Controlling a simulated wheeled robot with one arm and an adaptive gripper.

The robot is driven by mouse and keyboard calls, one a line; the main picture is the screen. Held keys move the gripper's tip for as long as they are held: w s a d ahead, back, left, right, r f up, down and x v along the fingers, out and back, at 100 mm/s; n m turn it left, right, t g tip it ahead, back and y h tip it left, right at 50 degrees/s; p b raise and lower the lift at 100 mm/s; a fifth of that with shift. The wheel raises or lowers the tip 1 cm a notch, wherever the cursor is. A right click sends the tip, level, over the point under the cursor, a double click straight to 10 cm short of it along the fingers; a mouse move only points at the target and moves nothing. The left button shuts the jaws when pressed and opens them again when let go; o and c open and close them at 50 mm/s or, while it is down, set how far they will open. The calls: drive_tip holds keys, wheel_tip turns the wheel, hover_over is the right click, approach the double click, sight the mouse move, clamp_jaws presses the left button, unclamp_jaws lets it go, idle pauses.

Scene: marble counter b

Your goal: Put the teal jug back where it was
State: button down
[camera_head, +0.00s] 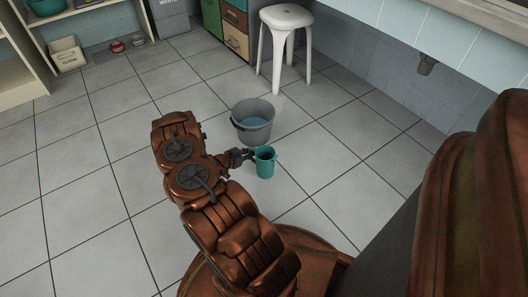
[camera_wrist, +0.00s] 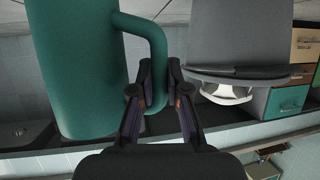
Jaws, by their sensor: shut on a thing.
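The teal jug (camera_head: 265,163) is upright, just in front of the grey bucket in the head view. Its body fills the left of the wrist view (camera_wrist: 75,70), which looks upside down. My gripper (camera_head: 247,156) is at the jug's left side in the head view. In the wrist view my gripper (camera_wrist: 160,68) has its fingers closed on the jug's handle (camera_wrist: 158,50). I cannot tell whether the jug's base touches the floor. The inside of the jug looks dark.
A grey bucket (camera_head: 253,128) holding bluish water stands on the tiled floor right behind the jug. A white stool (camera_head: 285,20) and coloured drawers (camera_head: 235,22) stand farther back. Shelves (camera_head: 22,65) are at the far left. Open floor (camera_head: 345,150) lies to the right.

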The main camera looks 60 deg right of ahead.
drive_tip(key=shift+w+f+b+x, duration=0.15)
drive_tip(key=shift+b+x, duration=0.7)
drive_tip(key=shift+x, duration=0.8)
drive_tip(key=shift+f+b+x, duration=0.15)
drive_tip(key=shift+b+x, duration=0.7)
drive_tip(key=shift+x, duration=0.8)
drive_tip(key=shift+w+f+b+x, duration=0.15)
drive_tip(key=shift+b+x, duration=0.7)
drive_tip(key=shift+x, duration=0.75)
drive_tip(key=shift+s+a+r, duration=0.1)
drive_tip(key=shift+r, duration=0.05)
drive_tip(key=c, duration=1.2)
unclamp_jaws()
drive_tip(key=shift+o, duration=0.2)
